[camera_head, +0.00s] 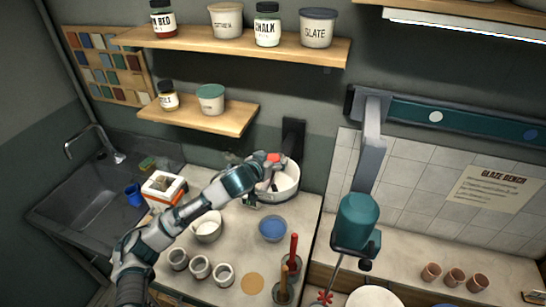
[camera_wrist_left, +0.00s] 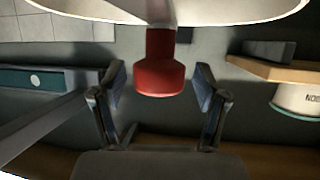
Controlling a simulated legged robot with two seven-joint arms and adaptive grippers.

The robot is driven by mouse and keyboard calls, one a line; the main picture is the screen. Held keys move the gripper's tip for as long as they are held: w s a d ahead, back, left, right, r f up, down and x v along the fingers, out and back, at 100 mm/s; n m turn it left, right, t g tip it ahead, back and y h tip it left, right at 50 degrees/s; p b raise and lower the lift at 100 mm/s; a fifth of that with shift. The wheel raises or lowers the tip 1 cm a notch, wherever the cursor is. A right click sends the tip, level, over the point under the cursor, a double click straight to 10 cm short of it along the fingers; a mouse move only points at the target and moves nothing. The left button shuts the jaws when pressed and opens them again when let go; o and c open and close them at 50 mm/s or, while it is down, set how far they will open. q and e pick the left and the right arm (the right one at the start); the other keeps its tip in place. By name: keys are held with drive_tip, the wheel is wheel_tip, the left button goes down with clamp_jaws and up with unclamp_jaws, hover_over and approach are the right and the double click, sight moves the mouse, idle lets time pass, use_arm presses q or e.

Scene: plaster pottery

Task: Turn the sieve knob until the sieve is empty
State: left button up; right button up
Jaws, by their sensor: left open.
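The sieve (camera_head: 288,182) is a white round drum at the wall end of the left counter. Its red knob (camera_head: 273,157) shows at its upper left in the head view, partly behind my gripper. In the left wrist view, which looks upside down, the red knob (camera_wrist_left: 160,72) sticks out from the pale sieve (camera_wrist_left: 215,10). My left gripper (camera_head: 270,175) is at the sieve. Its two fingers (camera_wrist_left: 160,82) stand open on either side of the knob, with gaps showing on both sides. What is inside the sieve cannot be made out.
A blue bowl (camera_head: 272,229), a white bowl (camera_head: 207,229) and several small cups (camera_head: 200,267) stand on the counter. Red-handled tools (camera_head: 293,250) stand at its front right. A teal mixer (camera_head: 356,221) hangs to the right. Shelves with jars (camera_head: 211,98) are above.

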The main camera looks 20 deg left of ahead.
use_arm(q)
drive_tip(key=shift+w+f, duration=0.1)
drive_tip(key=shift+w, duration=0.1)
drive_tip(key=c, duration=1.2)
